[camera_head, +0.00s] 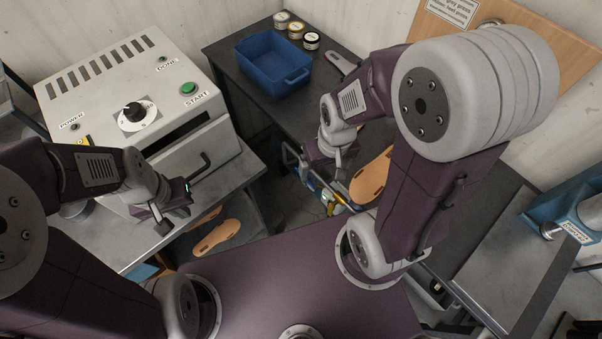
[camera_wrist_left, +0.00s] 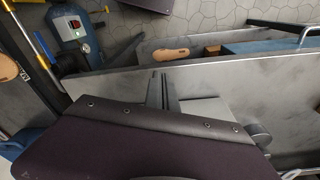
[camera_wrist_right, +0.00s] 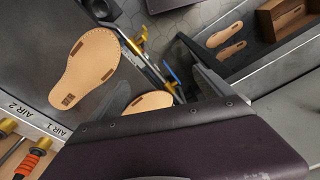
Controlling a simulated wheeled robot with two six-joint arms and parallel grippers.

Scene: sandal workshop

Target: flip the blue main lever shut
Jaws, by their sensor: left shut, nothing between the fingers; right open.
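A small blue lever (camera_wrist_right: 172,76) shows in the right wrist view, beside a grey pipe with yellow fittings (camera_wrist_right: 138,40). My right gripper (camera_wrist_right: 163,78) is open there, with the lever seen between its fingers; I cannot tell whether they touch it. In the head view my right gripper (camera_head: 326,168) hangs over the bench edge by the pipe, and its arm hides part of that spot. The lever is too small there to make out clearly. My left gripper (camera_head: 162,222) is shut and empty in front of the grey press; its fingers show in the left wrist view (camera_wrist_left: 161,76).
A sandal sole (camera_head: 372,178) lies on the bench near my right gripper. A blue bin (camera_head: 272,70) stands at the back. The grey press (camera_head: 145,85) is at left. A blue machine with a red switch (camera_wrist_left: 82,35) stands on the floor below.

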